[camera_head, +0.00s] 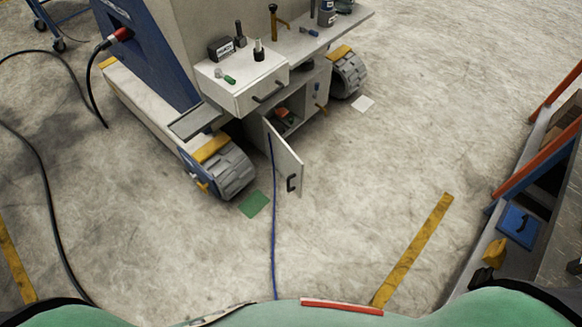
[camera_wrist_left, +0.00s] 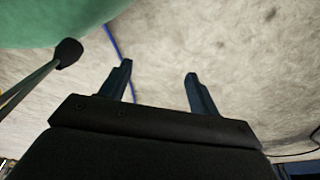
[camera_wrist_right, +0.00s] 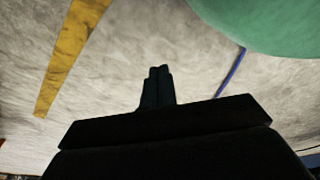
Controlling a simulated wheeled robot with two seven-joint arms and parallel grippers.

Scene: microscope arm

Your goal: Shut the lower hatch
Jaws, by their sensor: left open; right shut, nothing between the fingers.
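The lower hatch (camera_head: 287,165) is a pale door with a dark handle (camera_head: 291,183). It stands wide open in the head view, swung out from the low cabinet of the machine. Inside the opening (camera_head: 290,115) are small orange and green items. My left gripper (camera_wrist_left: 158,75) is open and empty above bare floor in the left wrist view. My right gripper (camera_wrist_right: 158,70) is shut with nothing in it, also over floor in the right wrist view. Neither gripper shows in the head view, and both are away from the hatch.
A blue cable (camera_head: 273,220) runs along the floor past the hatch towards me. A wheel (camera_head: 230,175) and a green floor patch (camera_head: 254,204) lie left of the hatch. A drawer (camera_head: 258,92) sits above it. Floor right of the hatch is free, with a yellow stripe (camera_head: 415,250).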

